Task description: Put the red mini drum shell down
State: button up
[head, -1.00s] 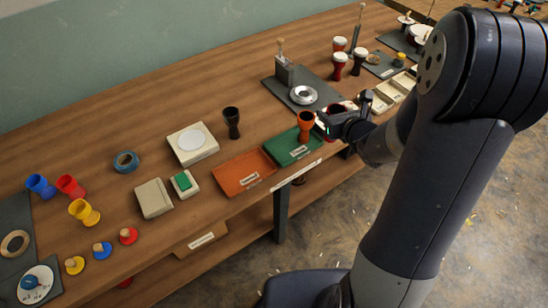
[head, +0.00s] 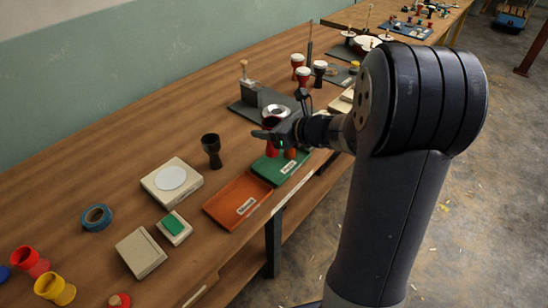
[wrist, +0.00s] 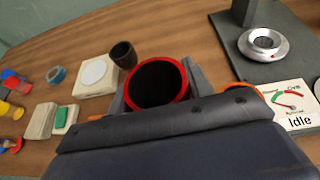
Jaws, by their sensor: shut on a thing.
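The red mini drum shell (wrist: 157,83) is between my gripper's jaws in the wrist view, its red rim and dark hollow facing the camera. In the head view my gripper (head: 273,137) is over the green tray (head: 268,172), and the lower part of the red shell (head: 271,150) shows beneath it. The gripper is shut on this shell. An orange shell (head: 290,154) stands close beside it at the green tray; its orange rim (wrist: 243,88) shows just right of the red shell in the wrist view. Whether the held shell touches the tray is hidden.
An orange tray (head: 235,203) lies left of the green one. A black shell (head: 211,150) stands behind, near a white scale (head: 172,183). A dark press stand (head: 248,95) is behind the gripper. Bare wood lies between the black shell and the stand.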

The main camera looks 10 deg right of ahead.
aim_at(269, 147)
notch_tip(269, 147, down, 7)
jog(key=shift+f+b, duration=0.1)
jog(key=shift+b, duration=0.4)
jog(key=shift+f, duration=0.15)
jog(key=o, duration=1.1)
jog(key=shift+c, duration=0.2)
jog(key=shift+d+r, duration=0.1)
jog(key=shift+r, duration=0.25)
jog(key=v, duration=1.1)
jog(key=shift+s+d+p, duration=0.25)
jog(key=shift+s+p, duration=0.05)
jog(key=shift+s, duration=0.05)
